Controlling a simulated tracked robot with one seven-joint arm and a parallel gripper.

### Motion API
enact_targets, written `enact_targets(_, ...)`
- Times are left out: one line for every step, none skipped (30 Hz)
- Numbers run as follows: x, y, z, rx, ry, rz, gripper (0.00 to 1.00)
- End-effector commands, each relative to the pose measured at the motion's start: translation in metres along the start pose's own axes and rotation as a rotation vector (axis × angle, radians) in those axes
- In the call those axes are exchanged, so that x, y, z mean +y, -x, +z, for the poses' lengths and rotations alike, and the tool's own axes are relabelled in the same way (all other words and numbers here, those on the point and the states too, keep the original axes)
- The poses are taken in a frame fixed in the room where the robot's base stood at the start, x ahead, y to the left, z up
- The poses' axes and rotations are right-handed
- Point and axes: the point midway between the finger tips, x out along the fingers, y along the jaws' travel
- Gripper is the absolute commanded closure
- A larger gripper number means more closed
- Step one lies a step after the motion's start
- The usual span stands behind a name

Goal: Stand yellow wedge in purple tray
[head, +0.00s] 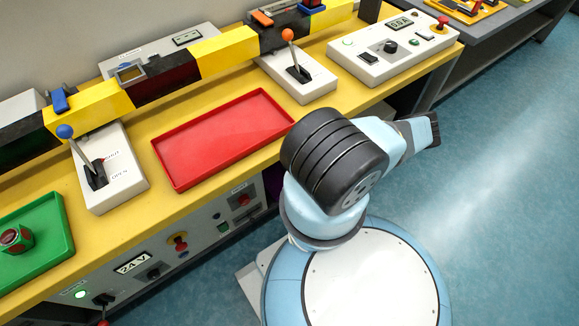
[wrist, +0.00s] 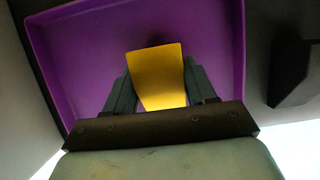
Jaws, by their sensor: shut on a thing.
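In the wrist view a yellow wedge (wrist: 158,76) is between the two fingers of my gripper (wrist: 160,92). My gripper is shut on it. The purple tray (wrist: 75,70) fills most of the wrist view behind the wedge, and the wedge shows against its floor. I cannot tell whether the wedge touches the tray. The head view shows neither the wedge nor my gripper's fingers. A small piece of purple (head: 255,212) shows there at the bench's lower front, beside my arm, and may be part of the tray.
A red tray (head: 225,140) lies empty on the yellow bench. A green tray (head: 40,240) holds a red and green can (head: 15,238). A blue-knobbed lever (head: 90,160) and an orange-knobbed lever (head: 295,68) stand on the bench. A dark object (wrist: 290,75) is right of the purple tray.

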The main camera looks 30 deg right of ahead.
Motion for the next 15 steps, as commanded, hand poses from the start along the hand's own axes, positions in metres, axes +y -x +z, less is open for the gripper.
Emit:
enact_targets(0.0005, -0.0046, -0.0019, 0.000, -0.001, 0.000, 0.80)
enact_targets(0.0005, -0.0060, -0.0025, 0.000, -0.001, 0.000, 0.80)
enact_targets(0.0003, -0.0068, -0.0028, 0.000, 0.000, 0.000, 0.80)
enact_targets(0.0002, -0.0068, -0.0028, 0.000, 0.000, 0.000, 0.80)
enact_targets(0.0001, -0.0067, -0.0027, 0.000, 0.000, 0.000, 0.80)
enact_targets(0.0001, -0.0065, -0.0027, 0.000, 0.000, -0.001, 0.80)
enact_targets(0.0001, -0.0065, -0.0027, 0.000, 0.000, -0.001, 0.80)
enact_targets(0.0000, -0.0066, -0.0028, 0.000, 0.000, -0.001, 0.44)
enact_targets(0.0000, -0.0065, -0.0028, 0.000, 0.000, -0.001, 0.40)
enact_targets(0.0000, -0.0065, -0.0028, 0.000, 0.000, -0.001, 0.37)
enact_targets(0.0000, -0.0065, -0.0027, 0.000, 0.001, -0.001, 0.34)
enact_targets(0.0000, -0.0064, -0.0027, 0.000, 0.000, -0.001, 0.30)
enact_targets(0.0001, -0.0064, -0.0027, 0.000, 0.001, -0.001, 0.27)
enact_targets(0.0001, -0.0064, -0.0027, 0.000, 0.001, -0.001, 0.24)
enact_targets(0.0001, -0.0064, -0.0027, 0.000, 0.001, -0.001, 0.21)
